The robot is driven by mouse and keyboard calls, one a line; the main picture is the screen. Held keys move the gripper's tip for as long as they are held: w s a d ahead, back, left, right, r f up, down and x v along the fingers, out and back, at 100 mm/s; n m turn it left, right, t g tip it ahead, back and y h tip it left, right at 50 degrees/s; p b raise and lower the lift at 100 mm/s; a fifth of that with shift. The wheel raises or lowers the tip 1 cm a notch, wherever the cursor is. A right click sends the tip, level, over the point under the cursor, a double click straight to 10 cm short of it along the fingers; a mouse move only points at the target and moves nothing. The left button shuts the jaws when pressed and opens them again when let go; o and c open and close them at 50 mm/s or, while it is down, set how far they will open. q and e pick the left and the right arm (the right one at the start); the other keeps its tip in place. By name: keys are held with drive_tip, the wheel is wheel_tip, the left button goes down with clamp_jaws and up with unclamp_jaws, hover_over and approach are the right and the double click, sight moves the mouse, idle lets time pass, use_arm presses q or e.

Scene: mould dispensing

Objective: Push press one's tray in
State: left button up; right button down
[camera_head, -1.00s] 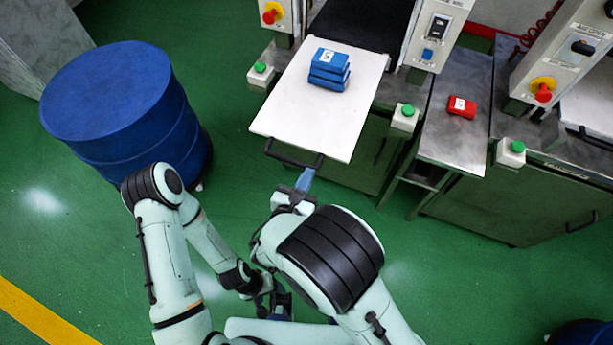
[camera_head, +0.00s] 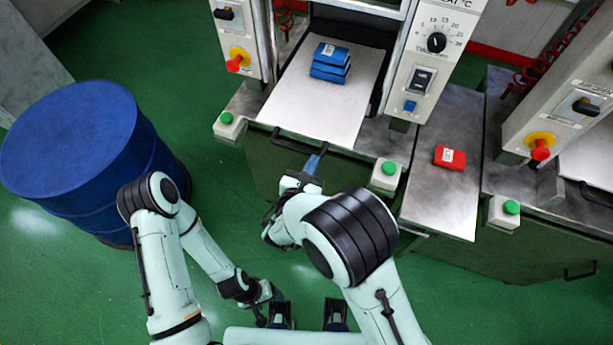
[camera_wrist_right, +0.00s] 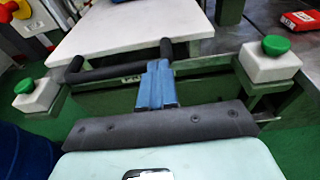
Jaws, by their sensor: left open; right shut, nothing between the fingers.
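Press one's tray (camera_head: 300,105) is a pale plate carrying a small stack of blue blocks (camera_head: 330,62). Its rear part lies between the press's side panels, and its front part sticks out towards me. A black bar handle (camera_head: 290,143) is on its front edge. My right gripper (camera_head: 314,162) is shut and empty, its blue fingers at the right end of the handle. In the right wrist view the blue fingers (camera_wrist_right: 156,85) meet the handle (camera_wrist_right: 110,72); contact looks likely. My left gripper (camera_head: 276,295) hangs low, small and dark, away from the tray.
Green buttons (camera_head: 226,118) (camera_head: 389,168) flank the tray's front. A red block (camera_head: 449,157) lies on a metal side table (camera_head: 440,205) at right. A blue drum (camera_head: 80,145) stands at left. Another press (camera_head: 565,110) is at far right. Green floor is open in front.

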sight(330, 124)
drive_tip(key=r+x, duration=0.1)
drive_tip(key=x, duration=0.8)
drive_tip(key=r+x, duration=0.1)
drive_tip(key=x, duration=0.3)
drive_tip(key=shift+w+d+r, duration=0.3)
drive_tip(key=shift+w+r, duration=0.05)
drive_tip(key=shift+w, duration=0.05)
use_arm(q)
drive_tip(key=shift+r, duration=0.2)
use_arm(e)
drive_tip(key=shift+r, duration=0.1)
drive_tip(key=shift+d+r, duration=0.1)
drive_tip(key=shift+r, duration=0.05)
